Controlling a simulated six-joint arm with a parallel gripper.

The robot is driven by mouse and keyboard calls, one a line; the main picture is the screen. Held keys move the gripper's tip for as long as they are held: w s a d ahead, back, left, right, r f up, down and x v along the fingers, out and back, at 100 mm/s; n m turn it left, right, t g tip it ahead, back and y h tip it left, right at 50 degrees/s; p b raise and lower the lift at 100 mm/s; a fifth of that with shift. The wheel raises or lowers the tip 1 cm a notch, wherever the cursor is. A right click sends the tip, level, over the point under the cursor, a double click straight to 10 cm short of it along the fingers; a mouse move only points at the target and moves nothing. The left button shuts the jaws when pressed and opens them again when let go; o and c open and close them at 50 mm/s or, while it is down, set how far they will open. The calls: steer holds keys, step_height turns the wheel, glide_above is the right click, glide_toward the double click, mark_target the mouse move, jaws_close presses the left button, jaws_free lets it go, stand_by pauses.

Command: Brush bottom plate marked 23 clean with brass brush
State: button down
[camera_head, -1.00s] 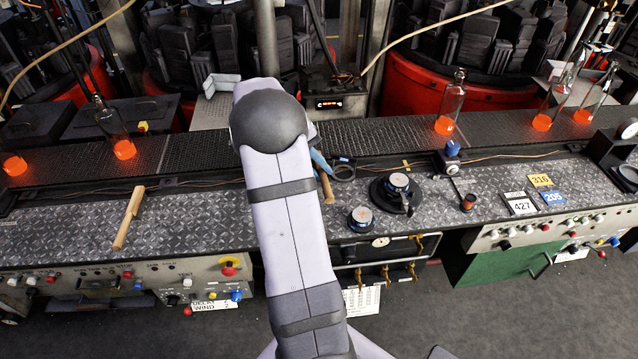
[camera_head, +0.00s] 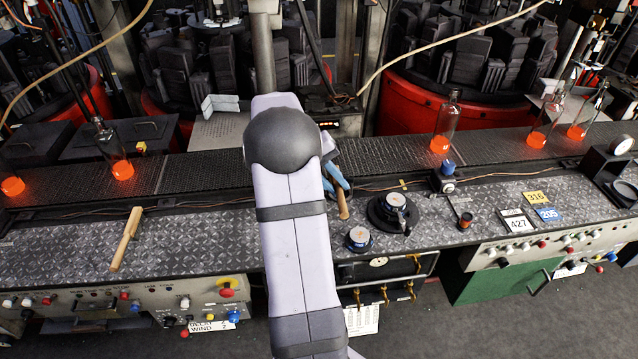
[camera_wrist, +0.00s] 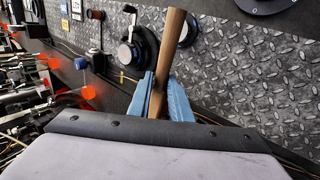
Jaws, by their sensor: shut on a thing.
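My gripper (camera_head: 338,178) has blue fingers closed on a wooden handle (camera_head: 343,206), above the bench and left of the round plates. In the wrist view the blue fingers (camera_wrist: 165,98) grip the handle (camera_wrist: 174,40) from both sides. I take it for the brass brush; its bristles cannot be made out. One round plate (camera_head: 396,199) with a pale centre sits on a dark round base (camera_head: 378,213). A second round plate (camera_head: 359,236) lies near the bench's front edge. I cannot read 23 on either one.
Another wooden-handled tool (camera_head: 125,238) lies on the bench at left. Number tags 427 (camera_head: 518,223), 316 (camera_head: 535,197) and 205 (camera_head: 549,214) lie at right. Glowing bottles (camera_head: 441,130) stand on the conveyor behind. A small blue-topped device (camera_head: 447,178) stands near the plates.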

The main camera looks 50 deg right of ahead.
steer(key=s+d+r+m+g+y+p, duration=0.1)
steer(key=s+d+r+m+p, duration=0.15)
steer(key=s, duration=0.55)
steer(key=s+d+r+m+p, duration=0.15)
steer(key=s+d, duration=0.25)
steer(key=s, duration=0.4)
steer(key=w+d+n, duration=0.1)
steer(key=w+d+n+t+h, duration=0.1)
steer(key=n, duration=0.1)
steer(key=w+d+n, duration=0.1)
steer(key=n, duration=0.1)
steer(key=shift+d+f+t, duration=0.3)
steer(key=shift+f, duration=0.1)
